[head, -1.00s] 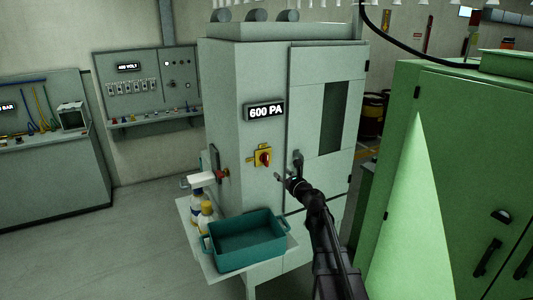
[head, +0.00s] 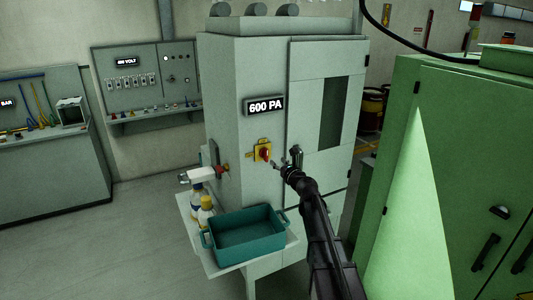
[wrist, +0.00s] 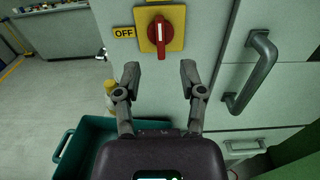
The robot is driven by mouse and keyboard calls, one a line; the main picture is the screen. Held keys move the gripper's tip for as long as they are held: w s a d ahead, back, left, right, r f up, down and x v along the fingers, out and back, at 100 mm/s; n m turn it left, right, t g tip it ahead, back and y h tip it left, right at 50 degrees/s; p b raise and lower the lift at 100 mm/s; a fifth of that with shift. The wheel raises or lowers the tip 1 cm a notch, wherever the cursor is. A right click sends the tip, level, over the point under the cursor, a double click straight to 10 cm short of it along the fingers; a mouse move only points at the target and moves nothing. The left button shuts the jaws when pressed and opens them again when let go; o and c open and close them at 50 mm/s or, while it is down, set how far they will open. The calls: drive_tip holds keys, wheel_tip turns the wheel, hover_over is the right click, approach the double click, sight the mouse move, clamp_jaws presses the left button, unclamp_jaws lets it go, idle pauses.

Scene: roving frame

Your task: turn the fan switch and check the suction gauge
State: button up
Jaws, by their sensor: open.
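The fan switch (head: 265,152) is a red rotary knob on a yellow plate on the front of the grey cabinet. In the wrist view the red knob (wrist: 159,35) stands with its white mark upright, and a yellow OFF label (wrist: 124,32) sits left of it. The suction gauge (head: 265,106) above the switch reads 600 PA. My gripper (head: 283,165) is just right of and below the switch in the head view. In the wrist view my gripper (wrist: 159,80) is open and empty, its fingertips apart below the knob and not touching it.
A teal bin (head: 248,236) and spray bottles (head: 204,208) stand on a shelf (head: 210,258) below the switch. A door handle (wrist: 250,72) sticks out right of my gripper. A green cabinet (head: 450,180) stands close on the right. The floor at left is clear.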

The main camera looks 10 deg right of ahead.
sight(267, 152)
drive_tip(key=x, duration=1)
drive_tip(key=shift+f, duration=0.1)
clamp_jaws()
